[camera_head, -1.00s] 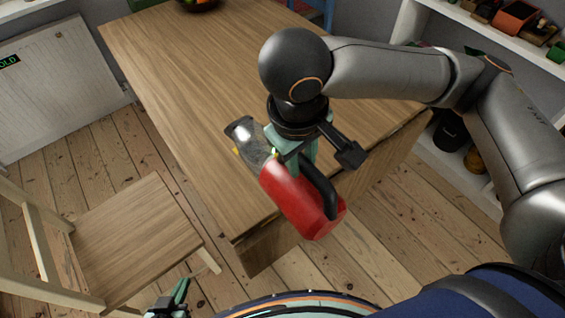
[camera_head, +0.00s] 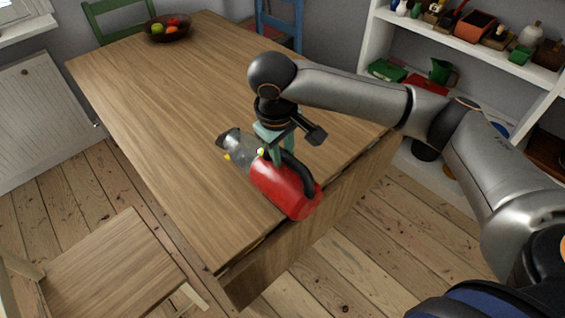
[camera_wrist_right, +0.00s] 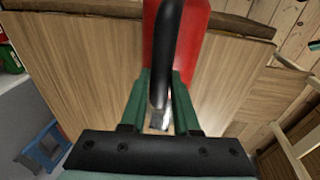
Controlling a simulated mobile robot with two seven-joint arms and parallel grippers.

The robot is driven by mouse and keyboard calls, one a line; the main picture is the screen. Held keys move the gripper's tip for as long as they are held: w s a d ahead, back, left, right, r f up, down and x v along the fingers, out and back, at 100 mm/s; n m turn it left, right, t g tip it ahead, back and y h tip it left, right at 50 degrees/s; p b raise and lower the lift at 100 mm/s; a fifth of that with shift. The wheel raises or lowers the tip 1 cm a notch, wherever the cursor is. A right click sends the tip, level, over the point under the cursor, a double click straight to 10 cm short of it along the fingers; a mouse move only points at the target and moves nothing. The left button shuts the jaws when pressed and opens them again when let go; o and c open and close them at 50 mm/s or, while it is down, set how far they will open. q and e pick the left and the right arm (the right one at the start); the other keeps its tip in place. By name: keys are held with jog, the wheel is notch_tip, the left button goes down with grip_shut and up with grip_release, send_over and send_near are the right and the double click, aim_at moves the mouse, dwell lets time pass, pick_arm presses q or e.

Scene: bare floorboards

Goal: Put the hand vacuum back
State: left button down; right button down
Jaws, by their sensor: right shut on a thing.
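The hand vacuum (camera_head: 283,187) has a red body, a black handle and a clear grey nozzle. It is over the near edge of the wooden table in the head view, nozzle toward the left. My right gripper (camera_head: 276,154) comes down from above and is shut on its black handle. In the right wrist view the green fingers (camera_wrist_right: 160,105) stand on both sides of the black handle (camera_wrist_right: 166,50), with the red body (camera_wrist_right: 200,40) behind it. I cannot tell whether the vacuum touches the table. My left gripper is not in view now.
The wooden table (camera_head: 170,110) is mostly clear, with a fruit bowl (camera_head: 168,30) at its far end. A wooden chair (camera_head: 110,270) stands at the lower left. White shelves (camera_head: 470,55) with several items stand at the right. Green and blue chairs stand behind the table.

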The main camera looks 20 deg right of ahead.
aim_at(283, 167)
jog(key=shift+w+d+f, duration=0.1)
jog(key=shift+w+f, duration=0.2)
jog(key=shift+w, duration=0.05)
jog(key=shift+w+d+f, duration=0.1)
jog(key=shift+w+f, duration=0.1)
jog(key=shift+f, duration=1.65)
jog(key=c, duration=0.7)
grip_release()
jog(key=shift+s+f, duration=0.1)
jog(key=shift+o, duration=0.2)
notch_tip(283, 167, up, 12)
jog(key=s+a+p, duration=0.1)
jog(key=shift+s+a, duration=0.35)
